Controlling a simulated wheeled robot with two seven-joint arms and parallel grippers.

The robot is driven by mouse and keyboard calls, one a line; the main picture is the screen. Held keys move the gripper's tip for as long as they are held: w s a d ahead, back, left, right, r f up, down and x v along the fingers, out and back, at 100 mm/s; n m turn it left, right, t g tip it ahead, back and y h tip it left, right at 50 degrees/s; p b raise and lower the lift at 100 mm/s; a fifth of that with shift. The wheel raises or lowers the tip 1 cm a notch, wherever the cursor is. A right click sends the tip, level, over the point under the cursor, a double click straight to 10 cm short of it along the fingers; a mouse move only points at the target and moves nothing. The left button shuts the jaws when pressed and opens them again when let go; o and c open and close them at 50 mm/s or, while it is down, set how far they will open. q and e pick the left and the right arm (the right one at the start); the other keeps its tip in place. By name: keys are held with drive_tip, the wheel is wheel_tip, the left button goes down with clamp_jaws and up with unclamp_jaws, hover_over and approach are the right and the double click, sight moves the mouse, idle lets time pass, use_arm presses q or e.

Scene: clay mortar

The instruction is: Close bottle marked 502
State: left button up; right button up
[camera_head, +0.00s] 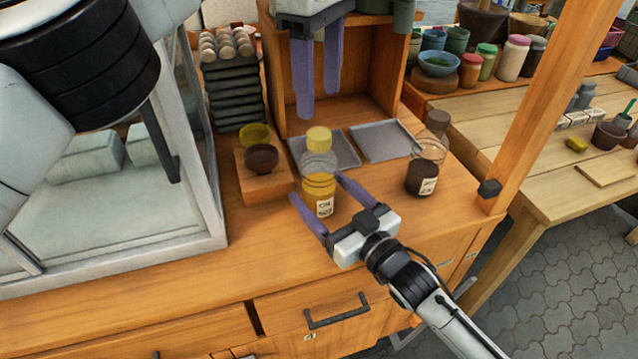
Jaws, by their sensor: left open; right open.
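A clear bottle with yellow contents (319,187) stands upright on the wooden worktop, with a yellow cap (319,139) at its neck; I cannot tell how firmly it sits. A second clear bottle with dark contents (421,177) stands to the right, with a brown cap (437,121) at its top. Both have white labels whose marks I cannot read surely. My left gripper (318,104) is open, pointing down above the yellow cap, apart from it. My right gripper (319,186) is open, its fingers either side of the yellow bottle; contact is unclear.
Two grey trays (381,141) lie behind. A glass-walled case (110,215) stands left, a wooden post (535,100) right. The front worktop is clear.

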drive_tip(key=v, duration=0.9)
drive_tip(key=shift+s+d+r, duration=0.1)
drive_tip(key=shift+s, duration=0.15)
